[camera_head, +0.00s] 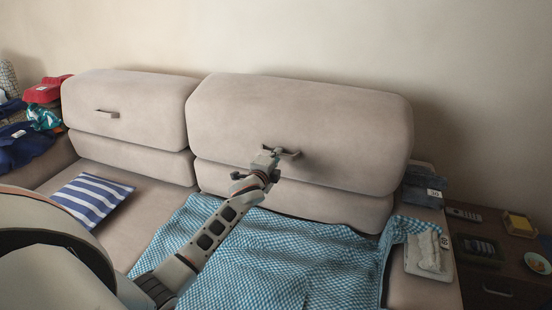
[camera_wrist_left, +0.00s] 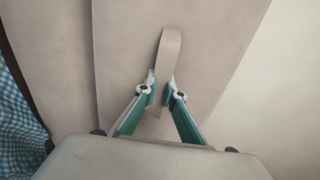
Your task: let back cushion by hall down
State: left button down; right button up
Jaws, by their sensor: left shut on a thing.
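The sofa has two beige back cushions. The right back cushion (camera_head: 320,125) is large, with a short grey-beige pull handle (camera_head: 289,153) on its front. The left back cushion (camera_head: 130,108) has a similar handle (camera_head: 105,114). I cannot tell from the pictures which one is by the hall. My left gripper (camera_head: 273,155) is at the right cushion's handle. In the left wrist view, its teal fingers (camera_wrist_left: 162,92) are closed around the strip-like handle (camera_wrist_left: 168,58), in front of the cushion face (camera_wrist_left: 210,40). My right gripper is not in view.
A blue checked blanket (camera_head: 270,262) covers the seat under my left arm. A striped pillow (camera_head: 92,198) lies at left. A white tray with a rolled cloth (camera_head: 429,252) sits on the right armrest, beside a dark side table (camera_head: 500,278). Folded clothes (camera_head: 25,145) lie on the left.

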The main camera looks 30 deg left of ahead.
pick_arm(q)
jog(key=shift+x, duration=1.4)
jog(key=c, duration=2.1)
grip_release()
jog(key=shift+r, duration=0.25)
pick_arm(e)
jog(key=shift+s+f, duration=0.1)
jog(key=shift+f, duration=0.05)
pick_arm(q)
jog(key=p+v, duration=0.5)
jog(key=v, duration=0.4)
jog(key=shift+r, duration=0.1)
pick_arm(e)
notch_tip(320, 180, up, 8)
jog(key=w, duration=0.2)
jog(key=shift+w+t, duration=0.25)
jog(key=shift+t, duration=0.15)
